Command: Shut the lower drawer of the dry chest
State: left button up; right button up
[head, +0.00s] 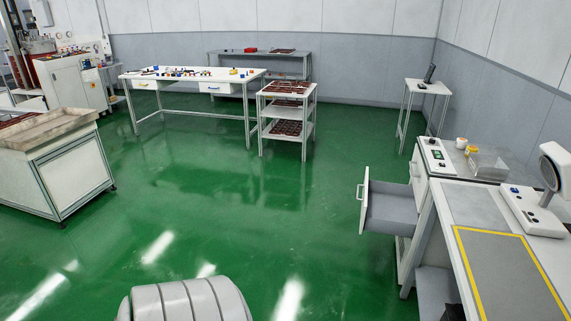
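The dry chest (423,190) is a white cabinet at the right, standing against the far end of the workbench. A drawer with a white front (363,201) and a grey tray (395,207) is pulled well out to the left. A small handle shows on its front. Above it, another drawer front with a handle (414,168) appears flush with the chest, so the open one looks like the lower drawer. The open tray looks empty.
The workbench (465,205) with a yellow-framed mat (515,275) runs along the right edge, close to the open drawer. A white tray stand (283,116) and a long table (180,82) stand farther back. The green floor (230,200) left of the drawer is clear.

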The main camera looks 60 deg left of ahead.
aim_at(388, 208)
jog(key=i+j+u, duration=0.1)
jog(key=j+u, duration=0.25)
jog(key=i+j+u, duration=0.15)
jog(key=j+u, duration=0.2)
jog(key=j, duration=0.2)
jog(key=i+j+u, duration=0.15)
jog(key=j+u, duration=0.2)
